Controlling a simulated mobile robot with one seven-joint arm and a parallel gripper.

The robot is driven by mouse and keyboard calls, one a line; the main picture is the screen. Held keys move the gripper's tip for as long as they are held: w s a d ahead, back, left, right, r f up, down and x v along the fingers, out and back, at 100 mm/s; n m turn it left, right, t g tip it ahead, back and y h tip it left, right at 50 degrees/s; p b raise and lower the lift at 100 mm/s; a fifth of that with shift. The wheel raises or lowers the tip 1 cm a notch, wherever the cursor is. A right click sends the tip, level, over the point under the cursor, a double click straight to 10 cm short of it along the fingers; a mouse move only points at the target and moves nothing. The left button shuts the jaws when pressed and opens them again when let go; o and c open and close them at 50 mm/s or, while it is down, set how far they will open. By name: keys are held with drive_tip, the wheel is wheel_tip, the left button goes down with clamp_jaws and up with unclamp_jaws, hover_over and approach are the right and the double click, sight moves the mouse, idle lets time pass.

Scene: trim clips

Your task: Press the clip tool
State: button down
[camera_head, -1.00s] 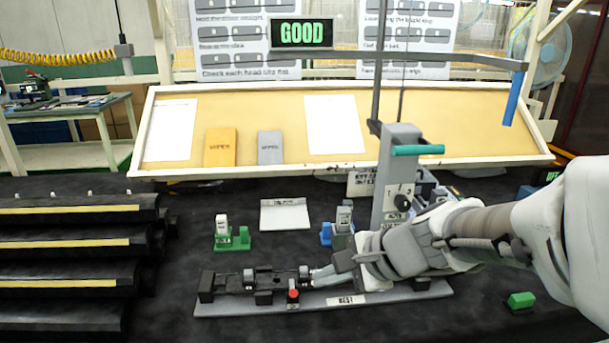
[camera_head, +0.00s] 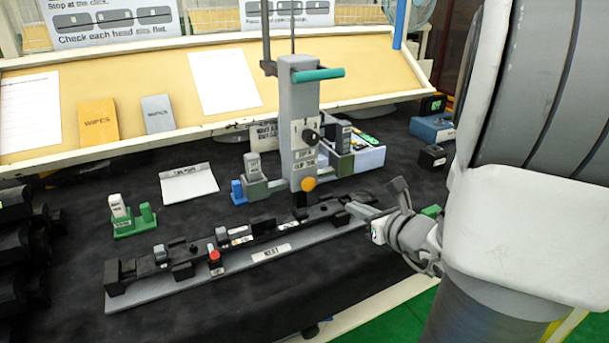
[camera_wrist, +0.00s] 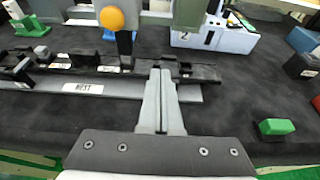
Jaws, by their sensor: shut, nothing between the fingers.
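The clip tool is a grey upright post (camera_head: 298,120) with a teal handle (camera_head: 318,74) at its top, standing behind the nest rail. An orange ball (camera_head: 308,184) on a dark stem stands at the rail in front of the post; it also shows in the wrist view (camera_wrist: 112,18). The long grey nest (camera_head: 245,262) carries black fixtures, pale blocks and a red button (camera_head: 214,256). My gripper (camera_head: 360,208) is shut and empty at the nest's right end. In the wrist view its fingertips (camera_wrist: 162,74) overlap the black rail; contact cannot be told.
A green block (camera_wrist: 275,127) lies right of my gripper. A green stand (camera_head: 134,222) and a white card (camera_head: 188,183) lie left of the post. A white bin (camera_head: 368,156) and dark blocks are behind right. The table's front edge runs below my gripper.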

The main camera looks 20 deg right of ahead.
drive_tip(key=shift+w, duration=0.1)
drive_tip(key=x, duration=0.9)
drive_tip(key=shift+a+f, duration=0.15)
drive_tip(key=r+p, duration=0.1)
drive_tip(key=r, duration=0.3)
drive_tip(key=shift+w+p, duration=0.4)
